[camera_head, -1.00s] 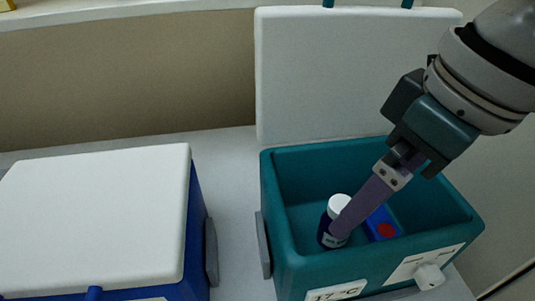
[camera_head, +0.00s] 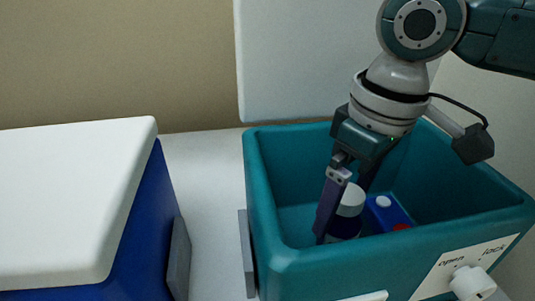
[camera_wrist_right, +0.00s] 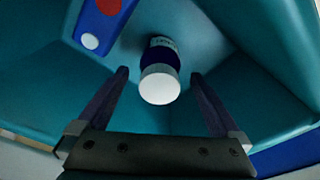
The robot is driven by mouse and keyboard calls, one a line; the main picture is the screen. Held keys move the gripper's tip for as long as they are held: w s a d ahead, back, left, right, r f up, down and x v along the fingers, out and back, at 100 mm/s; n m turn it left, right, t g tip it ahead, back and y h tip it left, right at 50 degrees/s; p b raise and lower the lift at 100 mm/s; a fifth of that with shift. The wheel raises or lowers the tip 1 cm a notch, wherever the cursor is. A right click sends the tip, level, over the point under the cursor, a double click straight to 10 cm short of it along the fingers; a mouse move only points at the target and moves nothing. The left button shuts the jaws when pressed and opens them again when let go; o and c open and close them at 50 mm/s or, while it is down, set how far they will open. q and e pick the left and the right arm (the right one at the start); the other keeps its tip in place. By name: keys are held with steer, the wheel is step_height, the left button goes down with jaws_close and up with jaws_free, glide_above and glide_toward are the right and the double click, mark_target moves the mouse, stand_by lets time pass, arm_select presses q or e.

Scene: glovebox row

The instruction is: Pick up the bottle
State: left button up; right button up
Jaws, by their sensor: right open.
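The bottle (camera_head: 345,222) is dark blue with a white cap and a pale label. It stands inside the teal box (camera_head: 262,215), near its front wall. My right gripper (camera_head: 335,235) reaches down into the box, with a finger in front of the bottle's left side. In the right wrist view the bottle (camera_wrist_right: 162,60) lies between the two open fingers of my right gripper (camera_wrist_right: 158,75), with a gap on each side. The bottle's lower part is partly hidden by the box wall in the head view. My left gripper is not in view.
A blue block (camera_head: 388,212) with a white knob and a red spot is in the box, right of the bottle. The box's white lid (camera_head: 300,60) stands open behind. A blue box with a closed white lid (camera_head: 70,200) is at left.

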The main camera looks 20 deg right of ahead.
step_height(320, 180, down, 2)
steer(key=shift+w+f, duration=0.1)
steer(key=shift+f, duration=0.15)
steer(key=c, duration=1.5)
steer(key=shift+c, duration=0.2)
